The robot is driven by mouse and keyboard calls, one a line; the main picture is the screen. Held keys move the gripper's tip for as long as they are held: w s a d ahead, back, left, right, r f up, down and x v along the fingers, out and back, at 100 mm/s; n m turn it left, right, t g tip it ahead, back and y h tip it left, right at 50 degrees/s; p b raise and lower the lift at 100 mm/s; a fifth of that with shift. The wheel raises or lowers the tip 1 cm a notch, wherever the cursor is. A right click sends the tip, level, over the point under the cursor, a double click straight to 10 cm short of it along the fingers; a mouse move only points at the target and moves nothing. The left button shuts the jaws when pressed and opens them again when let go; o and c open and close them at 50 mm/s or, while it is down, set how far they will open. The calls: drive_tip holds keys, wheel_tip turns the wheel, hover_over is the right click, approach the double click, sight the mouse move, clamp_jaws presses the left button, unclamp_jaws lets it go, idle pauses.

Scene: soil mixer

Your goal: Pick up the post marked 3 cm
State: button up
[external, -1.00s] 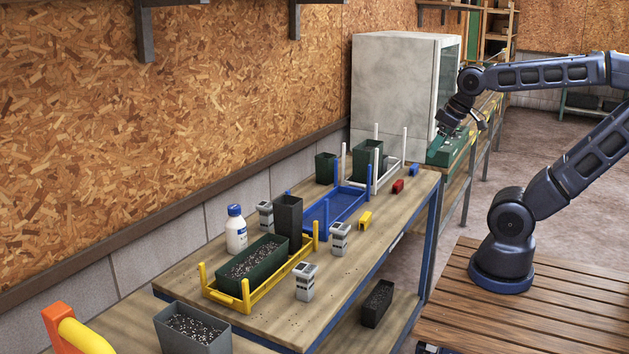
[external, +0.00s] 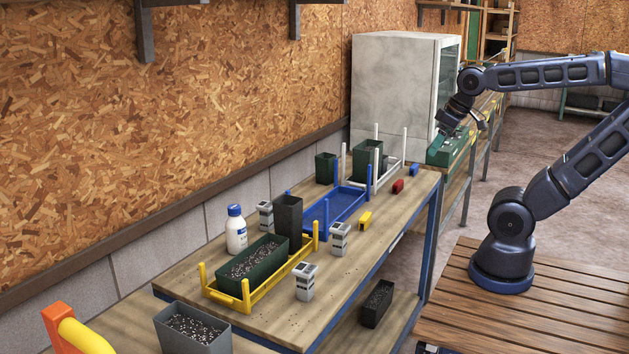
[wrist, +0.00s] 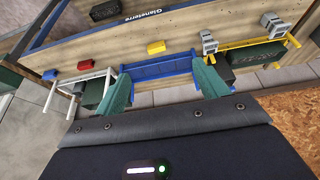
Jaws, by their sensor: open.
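Three grey posts with dark bands stand on the bench: one near the front (external: 305,282), one at the middle right (external: 339,240) and one behind the yellow carrier (external: 265,215). Their markings are too small to read, so I cannot tell which is 3 cm. Grey posts also show at the upper right in the wrist view (wrist: 208,41). My gripper (external: 441,133) is at the far end of the bench, well away from the posts. In the wrist view its green fingers are spread apart with nothing between them (wrist: 162,72).
A yellow carrier (external: 224,301) holds a dark green planter of soil. Beyond it are a blue tray (external: 345,203), a white rack (external: 388,178), and yellow (external: 365,220), red (external: 398,186) and blue (external: 414,169) blocks. A white bottle (external: 236,234) and tall dark pot (external: 288,218) stand nearby.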

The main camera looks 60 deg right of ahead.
drive_tip(key=n+g+h, duration=0.4)
drive_tip(key=n+h, duration=0.1)
drive_tip(key=n, duration=1.4)
hover_over(340, 237)
drive_tip(key=w+a, duration=0.1)
drive_tip(key=a, duration=0.1)
wheel_tip(340, 237, down, 20)
drive_tip(key=r, duration=0.1)
drive_tip(key=x, duration=0.5)
drive_tip(key=shift+f, duration=0.25)
drive_tip(key=shift+y, duration=0.3)
drive_tip(key=shift+s+x, duration=0.15)
drive_tip(key=shift+x, duration=1.25)
drive_tip(key=shift+s+x, duration=0.1)
drive_tip(key=shift+x, duration=1.25)
drive_tip(key=shift+d, duration=0.1)
drive_tip(key=shift+c, duration=0.2)
drive_tip(key=c, duration=1.1)
